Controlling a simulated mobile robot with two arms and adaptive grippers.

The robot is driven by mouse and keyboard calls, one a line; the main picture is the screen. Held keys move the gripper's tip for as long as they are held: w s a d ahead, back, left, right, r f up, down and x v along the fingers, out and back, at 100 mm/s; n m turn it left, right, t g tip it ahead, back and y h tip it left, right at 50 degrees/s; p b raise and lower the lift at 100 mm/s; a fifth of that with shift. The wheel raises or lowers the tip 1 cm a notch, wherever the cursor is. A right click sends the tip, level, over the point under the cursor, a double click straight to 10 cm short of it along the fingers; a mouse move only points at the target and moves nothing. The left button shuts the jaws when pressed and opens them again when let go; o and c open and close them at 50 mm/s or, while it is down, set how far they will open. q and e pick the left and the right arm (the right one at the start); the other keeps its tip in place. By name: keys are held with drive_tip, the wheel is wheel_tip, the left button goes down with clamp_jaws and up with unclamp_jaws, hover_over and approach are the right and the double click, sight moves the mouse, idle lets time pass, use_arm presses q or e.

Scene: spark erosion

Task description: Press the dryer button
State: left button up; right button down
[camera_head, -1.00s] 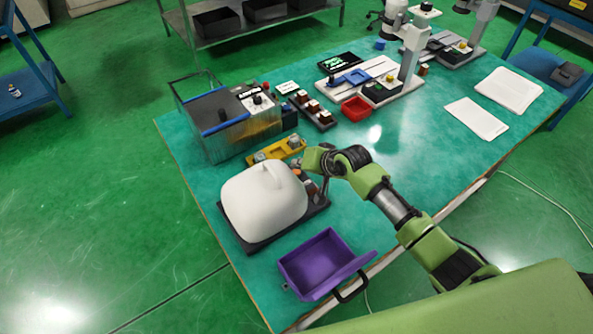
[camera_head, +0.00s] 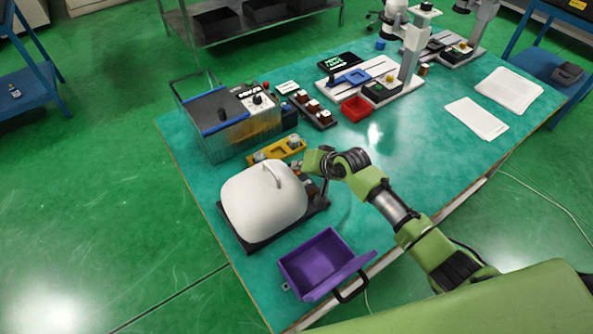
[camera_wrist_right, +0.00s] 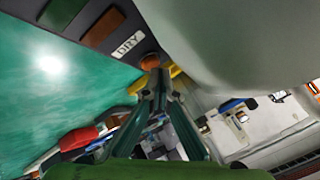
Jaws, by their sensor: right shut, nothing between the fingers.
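The dryer, a white rounded dome (camera_head: 264,205) with a handle on top, sits on a black base (camera_head: 265,241) at the table's near left. In the right wrist view, the dome fills the upper right, and a "DRY" label (camera_wrist_right: 128,45) shows on the dark panel. An orange round button (camera_wrist_right: 150,62) is beside the label. My right gripper (camera_wrist_right: 152,76) is shut and empty, its fingertips at the button; I cannot tell whether they press it. In the head view, the right gripper (camera_head: 324,186) points down at the dryer's right side, hiding part of the panel. My left gripper is not in view.
A purple open bin (camera_head: 322,264) stands near the table's front edge. A yellow block (camera_head: 277,150) and a glass-walled tank (camera_head: 234,124) lie behind the dryer. A red tray (camera_head: 356,109) is farther back. The table's middle right is clear.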

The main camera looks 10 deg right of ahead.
sight(299, 172)
drive_tip(key=shift+f, duration=0.5)
idle(0.4)
drive_tip(key=shift+r, duration=0.1)
drive_tip(key=shift+r+p, duration=0.8)
drive_tip(key=shift+p, duration=0.1)
wheel_tip(299, 172, up, 5)
drive_tip(key=p, duration=0.5)
drive_tip(key=shift+r, duration=0.1)
drive_tip(key=shift+s, duration=0.1)
idle(0.5)
